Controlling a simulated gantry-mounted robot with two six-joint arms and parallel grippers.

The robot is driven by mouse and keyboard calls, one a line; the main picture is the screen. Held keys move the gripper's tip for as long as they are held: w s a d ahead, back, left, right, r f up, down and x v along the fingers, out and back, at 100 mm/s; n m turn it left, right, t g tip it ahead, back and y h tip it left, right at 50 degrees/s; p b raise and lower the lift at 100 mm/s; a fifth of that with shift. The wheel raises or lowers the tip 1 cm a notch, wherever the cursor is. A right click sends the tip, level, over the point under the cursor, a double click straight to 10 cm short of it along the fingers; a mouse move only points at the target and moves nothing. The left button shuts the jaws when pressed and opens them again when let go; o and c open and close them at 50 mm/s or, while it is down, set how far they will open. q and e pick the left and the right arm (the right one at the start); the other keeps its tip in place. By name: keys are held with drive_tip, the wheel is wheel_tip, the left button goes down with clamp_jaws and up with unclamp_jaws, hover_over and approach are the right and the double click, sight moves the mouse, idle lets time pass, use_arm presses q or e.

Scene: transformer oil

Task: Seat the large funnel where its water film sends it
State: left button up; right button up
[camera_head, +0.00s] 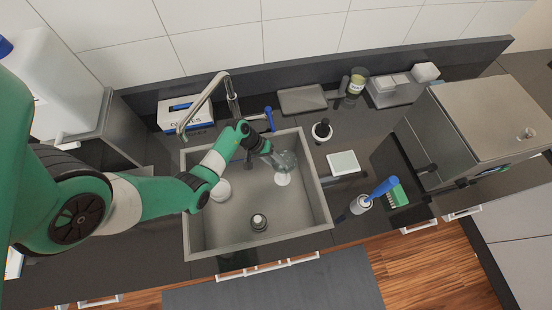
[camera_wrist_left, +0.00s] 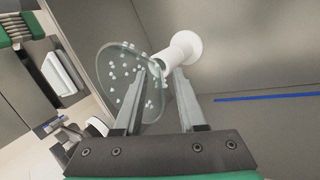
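A large clear glass funnel (camera_head: 284,161) with a pale end is over the right back part of the grey sink (camera_head: 322,210). My left gripper (camera_head: 262,149) is at its upper left. In the left wrist view the funnel's glass (camera_wrist_left: 118,72) carries many separate whitish beads of water. The left gripper's fingers (camera_wrist_left: 165,74) flank its pale neck and appear shut on it; the contact is partly hidden. A white flared part (camera_wrist_left: 186,45) shows beyond the fingertips. I cannot tell whether the funnel touches the sink floor. My right gripper is not in view.
A white round piece (camera_head: 220,190) and the drain (camera_head: 258,222) are in the sink. The faucet (camera_head: 205,98) arches behind it. Right of the sink stand a white ring holder (camera_head: 322,131), a pale square (camera_head: 343,162), a blue-topped bottle (camera_head: 375,193), a green rack (camera_head: 396,196) and a metal cabinet (camera_head: 490,125).

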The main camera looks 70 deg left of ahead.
use_arm(q)
drive_tip(key=p+v, duration=0.2)
drive_tip(key=v, duration=0.5)
drive_tip(key=shift+r, duration=0.15)
idle(0.4)
